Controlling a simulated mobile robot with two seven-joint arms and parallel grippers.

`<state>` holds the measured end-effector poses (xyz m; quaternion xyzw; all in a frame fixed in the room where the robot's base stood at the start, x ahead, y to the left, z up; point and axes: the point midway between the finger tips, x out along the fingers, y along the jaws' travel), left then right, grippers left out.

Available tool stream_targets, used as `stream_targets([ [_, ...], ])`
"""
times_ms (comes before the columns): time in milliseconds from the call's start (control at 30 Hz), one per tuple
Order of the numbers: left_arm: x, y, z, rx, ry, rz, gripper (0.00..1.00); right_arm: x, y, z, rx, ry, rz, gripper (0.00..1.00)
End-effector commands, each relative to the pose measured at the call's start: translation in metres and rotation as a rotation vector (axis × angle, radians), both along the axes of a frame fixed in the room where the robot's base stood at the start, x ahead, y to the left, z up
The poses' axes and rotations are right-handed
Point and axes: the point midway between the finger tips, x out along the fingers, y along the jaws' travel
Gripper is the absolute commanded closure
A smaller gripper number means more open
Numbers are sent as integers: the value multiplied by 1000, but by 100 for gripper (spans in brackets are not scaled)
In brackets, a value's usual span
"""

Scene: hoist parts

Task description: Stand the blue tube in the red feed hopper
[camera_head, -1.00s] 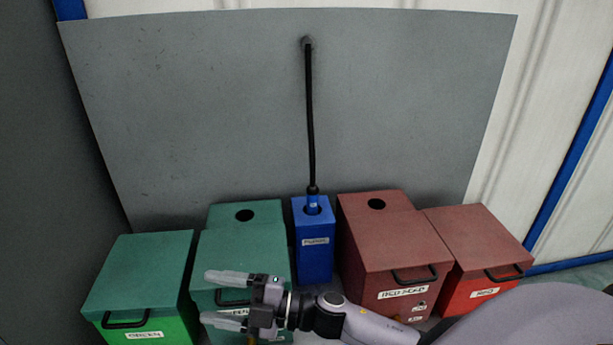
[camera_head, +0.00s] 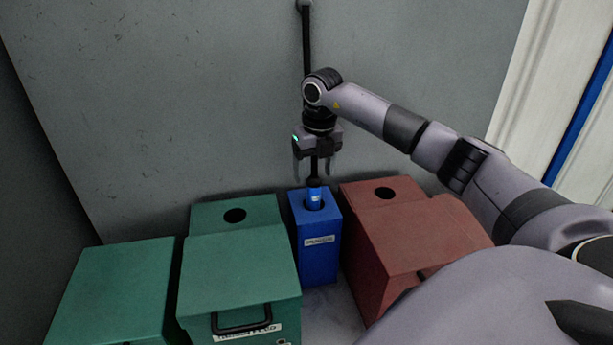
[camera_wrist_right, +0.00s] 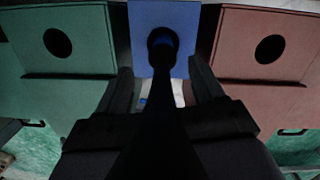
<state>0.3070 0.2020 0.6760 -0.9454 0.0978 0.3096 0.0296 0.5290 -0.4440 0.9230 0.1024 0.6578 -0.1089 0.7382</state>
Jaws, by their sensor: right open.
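The blue tube (camera_head: 315,195) stands upright in the hole of a blue box (camera_head: 319,245), with only its top showing. A black hose (camera_head: 306,45) runs from the tube's top up the grey wall. The red feed hopper (camera_head: 405,240), with a round hole in its top, stands just right of the blue box. My right gripper (camera_head: 316,172) points down just above the tube. Its fingers are open, one on each side of the hose in the head view. In the right wrist view the hose (camera_wrist_right: 163,60) passes between the fingers. My left gripper is out of view.
A green hopper (camera_head: 240,255) with a round hole stands left of the blue box. Another green box (camera_head: 110,285) stands farther left. My right arm hides part of the right side. The grey wall (camera_head: 150,100) is close behind the boxes.

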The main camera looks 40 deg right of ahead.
Motion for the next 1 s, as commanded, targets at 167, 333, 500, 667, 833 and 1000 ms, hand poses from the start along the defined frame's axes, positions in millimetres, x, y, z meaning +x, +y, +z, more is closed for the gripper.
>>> stream_targets([
  [167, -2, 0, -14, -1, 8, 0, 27, 0, -5, -11, -12, 1, -10, 32],
  [333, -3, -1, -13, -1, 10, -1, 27, 1, -5, -29, -10, 3, -9, 32],
  [500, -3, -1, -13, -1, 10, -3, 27, 4, -6, -54, -10, 3, -9, 32],
  [667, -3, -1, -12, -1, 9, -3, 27, 7, -6, -71, -9, 1, -8, 32],
  [833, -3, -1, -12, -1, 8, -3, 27, 8, -6, -78, -10, 0, -7, 32],
  [1000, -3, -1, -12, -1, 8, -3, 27, 8, -6, -78, -10, -1, -7, 32],
])
